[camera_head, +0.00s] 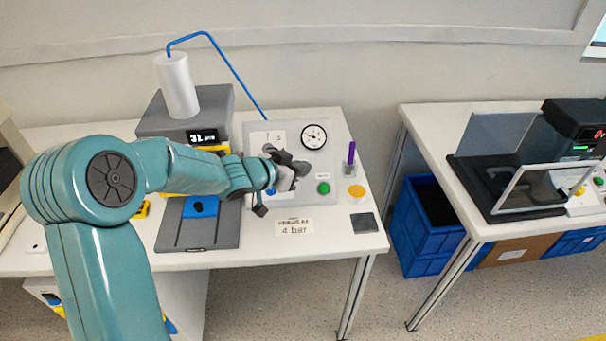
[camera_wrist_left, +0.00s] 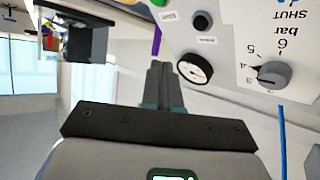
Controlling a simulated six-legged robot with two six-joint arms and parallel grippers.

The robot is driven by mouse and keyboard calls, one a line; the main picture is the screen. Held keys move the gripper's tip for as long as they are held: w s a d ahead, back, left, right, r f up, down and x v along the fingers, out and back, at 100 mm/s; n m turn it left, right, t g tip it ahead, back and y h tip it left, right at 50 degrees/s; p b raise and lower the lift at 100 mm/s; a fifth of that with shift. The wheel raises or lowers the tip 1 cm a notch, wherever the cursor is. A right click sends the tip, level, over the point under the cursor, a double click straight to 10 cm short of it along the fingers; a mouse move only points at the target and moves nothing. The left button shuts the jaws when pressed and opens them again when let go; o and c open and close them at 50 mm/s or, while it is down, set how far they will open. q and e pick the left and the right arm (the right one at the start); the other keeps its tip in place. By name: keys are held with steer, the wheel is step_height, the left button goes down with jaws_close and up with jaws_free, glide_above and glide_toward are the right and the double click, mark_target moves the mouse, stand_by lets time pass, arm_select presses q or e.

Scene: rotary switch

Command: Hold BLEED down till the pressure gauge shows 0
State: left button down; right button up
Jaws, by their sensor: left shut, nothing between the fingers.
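A pale control panel (camera_head: 254,134) stands on the left table. Its round pressure gauge (camera_head: 313,136) is at the upper right; it also shows in the wrist view (camera_wrist_left: 194,69). Its reading is too small to tell. A black button (camera_wrist_left: 201,21) beside the gauge has a label too small to read, so I cannot confirm it is BLEED; my gripper hides it in the head view. My left gripper (camera_head: 288,168) is shut and empty in front of the panel's middle. Its closed fingers (camera_wrist_left: 163,85) show no visible contact with the button. My right gripper is not in view.
A grey rotary knob (camera_wrist_left: 274,75) has a bar scale. A "4 bar" card (camera_head: 294,227) lies in front. A blue hose (camera_head: 237,78) runs above.

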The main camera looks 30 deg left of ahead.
arm_select(q)
steer(key=w+f, duration=0.1)
steer(key=w+a+f, duration=0.1)
steer(key=shift+a+f, duration=0.15)
steer(key=shift+f, duration=0.25)
steer(key=shift+w+a+f, duration=0.3)
steer(key=shift+w+f, duration=0.15)
steer(key=shift+f, duration=0.2)
steer(key=shift+w, duration=0.1)
stand_by(1.2)
steer(key=shift+w+a+f, duration=0.15)
steer(key=shift+w+f, duration=0.05)
steer(key=shift+f, duration=0.15)
steer(key=shift+w+a+f, duration=0.15)
steer(key=shift+w+f, duration=0.05)
steer(key=shift+f, duration=0.15)
stand_by(1.6)
steer(key=shift+r, duration=0.15)
stand_by(1.5)
steer(key=shift+s+d+r+p, duration=0.35)
steer(key=shift+s+r+p, duration=0.1)
steer(key=shift+s+r, duration=0.1)
